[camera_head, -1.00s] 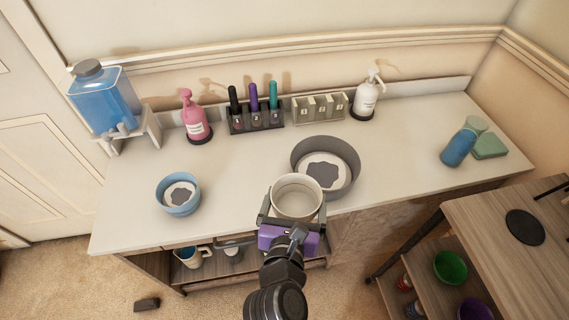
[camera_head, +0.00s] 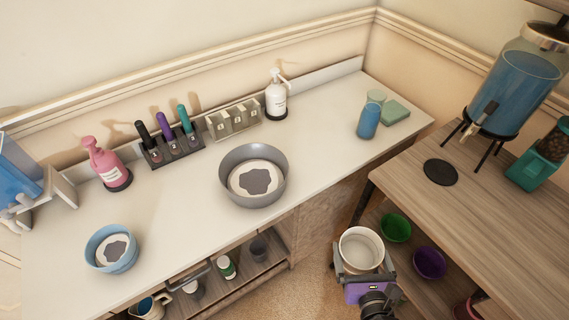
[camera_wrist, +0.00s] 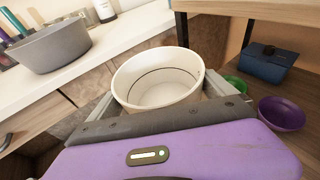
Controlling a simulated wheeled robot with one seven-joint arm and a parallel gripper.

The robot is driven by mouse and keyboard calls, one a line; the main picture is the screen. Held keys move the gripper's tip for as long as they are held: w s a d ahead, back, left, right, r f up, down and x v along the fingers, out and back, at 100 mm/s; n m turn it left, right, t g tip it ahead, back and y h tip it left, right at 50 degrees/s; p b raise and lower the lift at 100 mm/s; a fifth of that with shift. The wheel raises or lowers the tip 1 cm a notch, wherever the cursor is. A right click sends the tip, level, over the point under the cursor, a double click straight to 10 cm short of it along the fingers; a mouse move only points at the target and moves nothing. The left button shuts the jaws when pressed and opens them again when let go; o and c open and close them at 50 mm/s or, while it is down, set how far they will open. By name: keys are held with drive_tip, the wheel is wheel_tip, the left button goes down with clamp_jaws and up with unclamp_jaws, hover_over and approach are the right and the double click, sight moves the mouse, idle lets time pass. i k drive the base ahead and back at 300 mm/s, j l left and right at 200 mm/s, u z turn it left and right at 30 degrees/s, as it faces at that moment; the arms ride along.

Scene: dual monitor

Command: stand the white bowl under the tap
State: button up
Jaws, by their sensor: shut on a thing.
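My gripper (camera_head: 364,272) is shut on the white bowl (camera_head: 361,247), which is upright and looks empty. The bowl also shows between my fingers in the wrist view (camera_wrist: 158,80). They are over the floor gap between the counter and the wooden table. A glass dispenser of blue liquid (camera_head: 522,82) with a tap (camera_head: 487,112) stands on a black stand on the wooden table at the right. A black round mat (camera_head: 440,172) lies on that table, left of the stand. A second blue tank (camera_head: 14,172) is cut off at the left edge.
The wooden table (camera_head: 480,220) has a lower shelf with a green bowl (camera_head: 396,228) and a purple bowl (camera_head: 429,263). The counter holds a grey bowl (camera_head: 232,161) and a blue bowl (camera_head: 97,240). A teal-based jar (camera_head: 543,160) stands right of the dispenser.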

sight(57, 255)
drive_tip(key=u, duration=1.3)
drive_tip(key=i+u, duration=0.15)
drive_tip(key=u, duration=0.35)
drive_tip(key=i+l+u, duration=0.1)
drive_tip(key=u, duration=0.35)
drive_tip(key=i+l+u, duration=0.1)
drive_tip(key=u, duration=0.4)
drive_tip(key=i+l, duration=0.4)
